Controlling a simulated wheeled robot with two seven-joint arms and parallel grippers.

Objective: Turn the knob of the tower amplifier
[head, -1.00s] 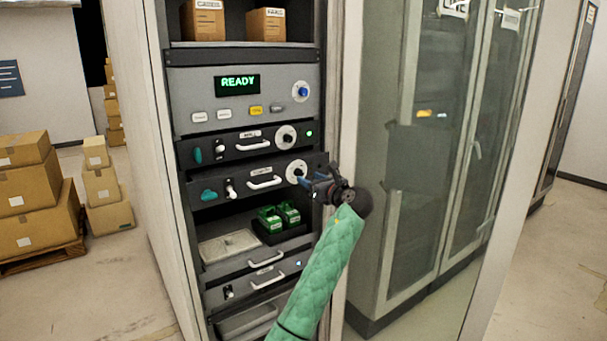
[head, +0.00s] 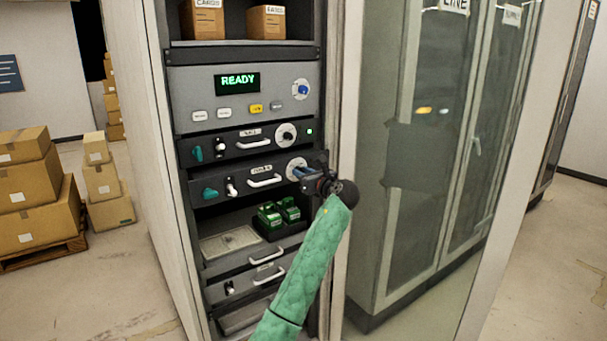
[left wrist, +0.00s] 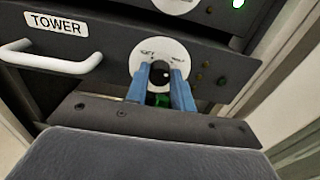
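The tower amplifier (left wrist: 95,72) is a dark panel labelled TOWER, with a white handle. In the head view it is the second dark panel (head: 235,189) below the READY unit. Its black knob (left wrist: 160,72) sits on a white round dial at the panel's right. In the head view the dial (head: 296,167) is partly covered by my gripper. My left gripper (left wrist: 161,82) has its blue fingers on both sides of the knob, apparently closed against it. In the head view the left gripper (head: 301,173) points left into the dial. My right gripper is not in view.
A similar amplifier (head: 235,147) with its own dial sits just above. Green devices (head: 278,214) stand on a shelf below. The rack's right side post (head: 333,120) is close to my gripper. A glass cabinet (head: 430,190) stands to the right; boxes (head: 40,190) are at left.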

